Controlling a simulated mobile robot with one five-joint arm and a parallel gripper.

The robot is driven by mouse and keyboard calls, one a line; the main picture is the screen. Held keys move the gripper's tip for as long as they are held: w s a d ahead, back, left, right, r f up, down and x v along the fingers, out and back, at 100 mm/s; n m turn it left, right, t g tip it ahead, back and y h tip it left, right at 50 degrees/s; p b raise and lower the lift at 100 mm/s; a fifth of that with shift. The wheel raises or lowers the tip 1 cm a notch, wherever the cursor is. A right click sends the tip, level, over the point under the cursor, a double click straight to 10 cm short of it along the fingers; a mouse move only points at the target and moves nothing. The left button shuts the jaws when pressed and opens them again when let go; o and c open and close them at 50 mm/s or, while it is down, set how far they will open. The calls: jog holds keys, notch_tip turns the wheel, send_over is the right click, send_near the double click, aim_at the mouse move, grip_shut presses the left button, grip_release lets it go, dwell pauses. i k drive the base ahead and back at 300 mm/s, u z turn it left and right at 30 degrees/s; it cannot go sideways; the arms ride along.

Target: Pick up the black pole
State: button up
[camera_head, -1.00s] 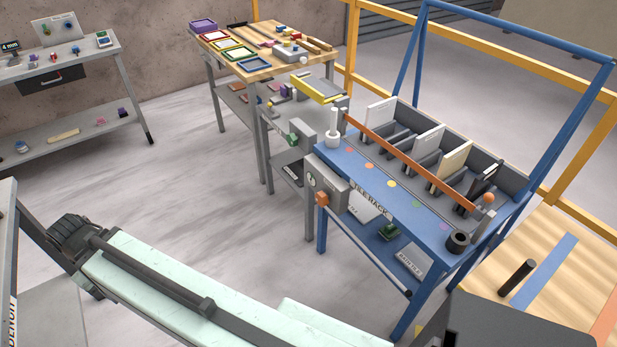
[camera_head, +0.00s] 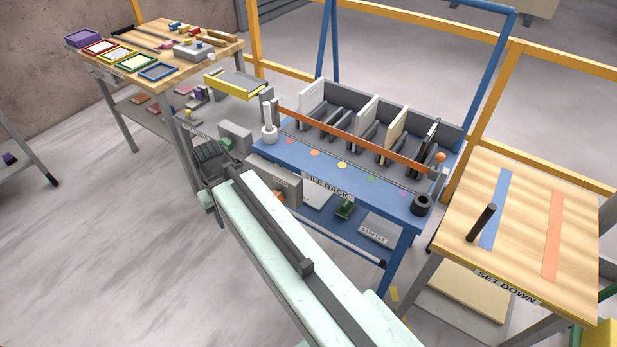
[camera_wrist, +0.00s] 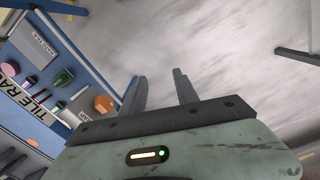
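The black pole (camera_head: 481,223) is a short dark rod on the wooden set-down table (camera_head: 462,262) at the right of the head view. It appears to stand upright, at the left edge of a blue strip. It is not visible in the wrist view. My gripper (camera_wrist: 162,88) is open in the wrist view, with nothing between its two grey fingers. In the head view my arm reaches away to the left, and its dark end is beside the tile rack's left side, far from the pole.
The blue tile rack (camera_head: 300,165) stands between my gripper and the set-down table, with upright tiles, an orange bar and a black ring (camera_head: 422,204). A wooden workbench (camera_head: 150,62) with coloured frames is at upper left. An orange strip (camera_head: 553,235) marks the set-down table.

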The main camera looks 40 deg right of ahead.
aim_at(491, 208)
jog(key=z, duration=0.1)
jog(key=k, duration=1)
jog(key=u, duration=1)
jog(key=i, duration=1)
jog(key=z, duration=3.35)
jog(key=i, duration=0.5)
jog(key=z, duration=0.25)
